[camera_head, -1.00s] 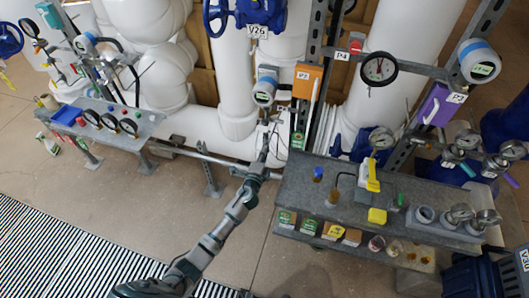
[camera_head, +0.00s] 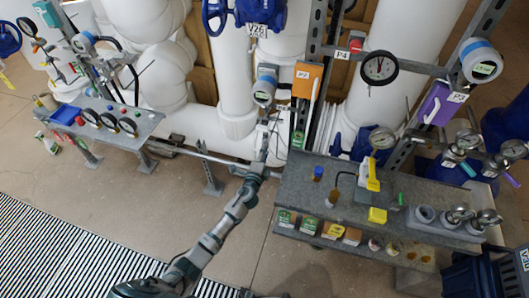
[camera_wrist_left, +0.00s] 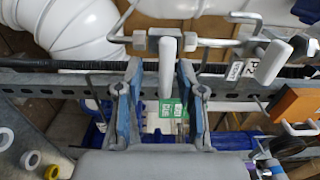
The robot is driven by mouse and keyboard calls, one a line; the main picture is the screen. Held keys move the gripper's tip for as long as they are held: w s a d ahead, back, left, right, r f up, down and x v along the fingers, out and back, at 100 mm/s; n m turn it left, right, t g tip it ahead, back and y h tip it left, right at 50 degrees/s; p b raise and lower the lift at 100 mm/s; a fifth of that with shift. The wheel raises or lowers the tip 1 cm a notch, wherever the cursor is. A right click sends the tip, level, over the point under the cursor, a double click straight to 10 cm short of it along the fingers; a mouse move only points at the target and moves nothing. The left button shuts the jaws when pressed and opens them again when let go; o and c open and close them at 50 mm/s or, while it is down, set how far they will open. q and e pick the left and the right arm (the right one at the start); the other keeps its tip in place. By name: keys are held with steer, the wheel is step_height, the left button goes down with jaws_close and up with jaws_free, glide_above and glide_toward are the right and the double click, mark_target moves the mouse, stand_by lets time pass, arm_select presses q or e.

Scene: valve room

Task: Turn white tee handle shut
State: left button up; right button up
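A white tee handle (camera_wrist_left: 167,70) shows in the left wrist view, pointing down from a grey metal fitting on a thin pipe. My left gripper (camera_wrist_left: 160,75) is open, with one blue-grey finger on each side of the handle. A gap shows on the handle's left; on its right the finger is very close, and I cannot tell whether it touches. In the head view my left gripper (camera_head: 264,142) reaches the pipework in front of the white pipes; the handle there is too small to make out. My right gripper is not in view.
A second white handle (camera_wrist_left: 273,62) is to the right in the wrist view, near an orange box (camera_wrist_left: 298,103). A perforated metal rail (camera_wrist_left: 65,85) crosses behind the fingers. In the head view a grey bench (camera_head: 330,222) with small items stands right of my arm.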

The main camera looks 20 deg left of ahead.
arm_select(q)
steer(key=shift+r, duration=0.1)
steer(key=shift+s, duration=0.15)
steer(key=s, duration=1.1)
steer(key=shift+s+a, duration=0.2)
steer(key=shift+s, duration=0.1)
